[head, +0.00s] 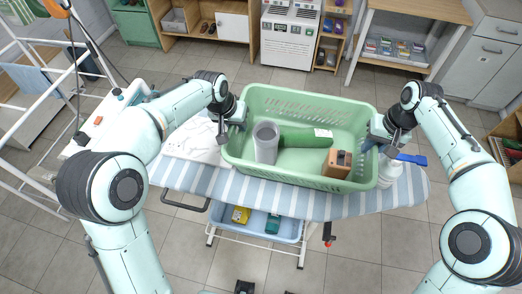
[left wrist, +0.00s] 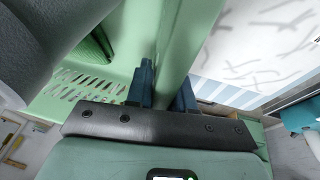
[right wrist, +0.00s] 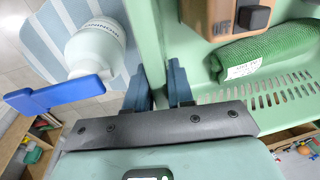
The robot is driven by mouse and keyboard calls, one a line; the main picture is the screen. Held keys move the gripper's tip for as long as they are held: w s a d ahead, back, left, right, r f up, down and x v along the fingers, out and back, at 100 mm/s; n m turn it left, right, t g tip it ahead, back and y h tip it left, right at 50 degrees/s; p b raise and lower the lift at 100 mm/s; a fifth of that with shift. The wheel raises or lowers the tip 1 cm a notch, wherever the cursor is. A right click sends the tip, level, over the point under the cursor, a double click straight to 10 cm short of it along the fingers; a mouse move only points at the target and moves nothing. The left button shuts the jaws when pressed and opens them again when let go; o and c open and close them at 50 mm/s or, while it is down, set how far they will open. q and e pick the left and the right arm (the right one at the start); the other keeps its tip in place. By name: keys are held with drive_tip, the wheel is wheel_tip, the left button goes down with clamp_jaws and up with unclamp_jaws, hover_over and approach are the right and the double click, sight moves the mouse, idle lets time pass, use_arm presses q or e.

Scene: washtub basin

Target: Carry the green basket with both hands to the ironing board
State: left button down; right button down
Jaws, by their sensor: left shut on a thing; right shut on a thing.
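The green basket (head: 300,100) is over the striped ironing board (head: 235,185) in the head view; I cannot tell whether its base touches the board. It holds a grey cup-like container (head: 266,143), a rolled green mat (head: 308,138) and a brown box with a switch (head: 337,163). My left gripper (head: 234,122) is shut on the basket's left wall, seen between the fingers in the left wrist view (left wrist: 165,88). My right gripper (head: 376,138) is shut on the right wall, also seen in the right wrist view (right wrist: 163,85).
A white cloth with dark marks (head: 190,140) lies on the board left of the basket. A white spray bottle with a blue trigger (right wrist: 95,50) stands close outside the right wall. A blue bin (head: 258,228) sits below the board. A drying rack (head: 30,75) stands at left.

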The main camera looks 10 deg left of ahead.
use_arm(q)
drive_tip(key=shift+d+f, duration=0.1)
drive_tip(key=shift+f, duration=0.55)
use_arm(e)
drive_tip(key=shift+a+f, duration=0.15)
drive_tip(key=shift+f, duration=0.5)
use_arm(q)
drive_tip(key=c, duration=1)
unclamp_jaws()
drive_tip(key=shift+f, duration=0.1)
use_arm(e)
drive_tip(key=c, duration=1)
unclamp_jaws()
drive_tip(key=shift+f, duration=0.1)
drive_tip(key=shift+r, duration=0.3)
use_arm(q)
drive_tip(key=v, duration=1.2)
use_arm(e)
drive_tip(key=r, duration=0.3)
drive_tip(key=d+r, duration=0.1)
drive_tip(key=r, duration=0.3)
drive_tip(key=s+d+r, duration=0.1)
drive_tip(key=r, duration=0.3)
drive_tip(key=shift+r, duration=0.15)
use_arm(q)
drive_tip(key=shift+s, duration=0.1)
